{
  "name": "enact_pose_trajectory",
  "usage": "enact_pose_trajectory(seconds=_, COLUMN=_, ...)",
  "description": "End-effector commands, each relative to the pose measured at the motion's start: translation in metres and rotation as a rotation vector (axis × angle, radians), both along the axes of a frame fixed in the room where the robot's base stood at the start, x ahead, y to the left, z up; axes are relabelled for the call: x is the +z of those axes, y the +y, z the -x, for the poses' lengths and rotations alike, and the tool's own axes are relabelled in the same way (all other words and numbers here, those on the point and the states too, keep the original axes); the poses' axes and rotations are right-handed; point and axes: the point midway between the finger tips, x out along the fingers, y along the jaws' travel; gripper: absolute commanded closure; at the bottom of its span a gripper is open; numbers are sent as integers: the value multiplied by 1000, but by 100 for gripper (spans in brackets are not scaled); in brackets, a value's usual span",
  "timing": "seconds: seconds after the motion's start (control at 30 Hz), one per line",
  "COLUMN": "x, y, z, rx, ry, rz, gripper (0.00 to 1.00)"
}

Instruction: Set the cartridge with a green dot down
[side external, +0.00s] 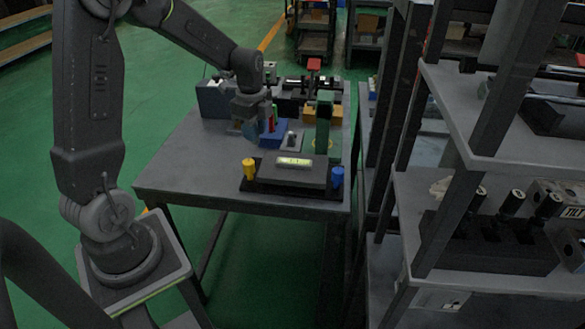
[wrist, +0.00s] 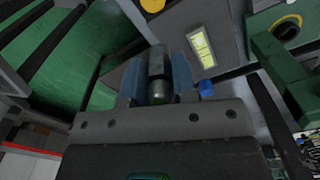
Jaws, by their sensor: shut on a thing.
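My gripper (wrist: 157,76) is shut on a grey metal cylinder, the cartridge (wrist: 157,65), held between two blue finger pads in the wrist view. A faint green tint shows at its near end, but I cannot make out a clear dot.
A dark box with a lit display (side external: 294,161) stands at the table's front between a yellow knob (side external: 249,168) and a blue knob (side external: 337,177). A green post (side external: 324,122) stands right of my gripper. A red-topped part (side external: 314,66) is behind. The table's (side external: 185,168) front left is clear.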

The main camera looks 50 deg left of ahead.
Motion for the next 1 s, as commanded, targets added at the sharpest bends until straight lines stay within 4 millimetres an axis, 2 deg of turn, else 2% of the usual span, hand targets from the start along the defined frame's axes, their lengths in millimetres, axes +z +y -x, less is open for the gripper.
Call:
enact_pose_trajectory(seconds=0.33, x=-43, y=-60, z=-14, rx=524, ry=3, rz=0, gripper=100)
enact_pose_trajectory(seconds=0.6, x=-72, y=-103, z=-15, rx=919, ry=2, rz=0, gripper=100)
enact_pose_trajectory(seconds=0.8, x=-84, y=-121, z=-14, rx=1101, ry=1, rz=0, gripper=100)
enact_pose_trajectory(seconds=1.0, x=-87, y=-127, z=-13, rx=1162, ry=0, rz=1, gripper=100)
